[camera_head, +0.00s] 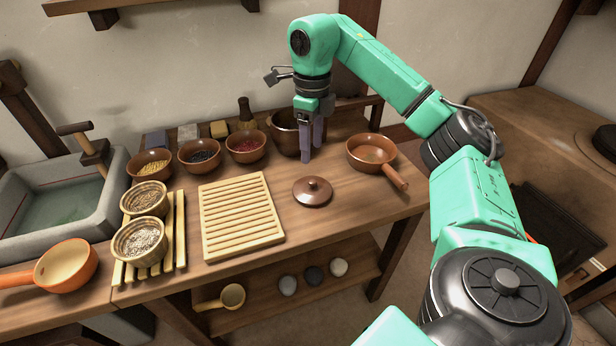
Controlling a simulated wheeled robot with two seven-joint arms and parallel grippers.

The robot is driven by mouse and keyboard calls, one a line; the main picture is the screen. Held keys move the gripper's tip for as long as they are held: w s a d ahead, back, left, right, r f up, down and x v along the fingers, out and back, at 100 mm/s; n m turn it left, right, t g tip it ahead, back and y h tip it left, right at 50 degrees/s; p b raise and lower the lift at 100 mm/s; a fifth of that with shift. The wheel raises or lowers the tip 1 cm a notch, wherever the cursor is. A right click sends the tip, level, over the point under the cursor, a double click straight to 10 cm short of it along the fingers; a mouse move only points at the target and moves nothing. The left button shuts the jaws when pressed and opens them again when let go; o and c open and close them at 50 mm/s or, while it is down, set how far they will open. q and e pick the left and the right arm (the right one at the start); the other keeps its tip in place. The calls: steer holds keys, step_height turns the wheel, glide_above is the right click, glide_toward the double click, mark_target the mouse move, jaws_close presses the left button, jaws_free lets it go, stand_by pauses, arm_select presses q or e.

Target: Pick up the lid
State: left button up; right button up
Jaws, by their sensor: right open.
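The lid (312,192) is a round brown disc with a small knob on top, lying flat on the wooden table between the slatted board and the handled pan. My right gripper (312,156) hangs fingers-down above and behind the lid, in front of a dark brown pot (284,131). Its fingers look close together from this side, it holds nothing, and it is apart from the lid. My left gripper does not show.
The slatted board (240,214) is left of the lid. A brown handled pan (371,150) is right of it. Brown bowls (199,155) of grains stand at the back left. Bare tabletop (345,205) surrounds the lid. A stone sink (105,205) is far left.

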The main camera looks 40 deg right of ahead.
glide_above(313, 181)
step_height(313, 181, down, 4)
steer(key=shift+a+f, duration=0.1)
steer(key=shift+a, duration=0.05)
step_height(313, 181, down, 5)
steer(key=shift+f, duration=0.4)
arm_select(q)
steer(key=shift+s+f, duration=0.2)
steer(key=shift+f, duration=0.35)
arm_select(e)
jaws_close()
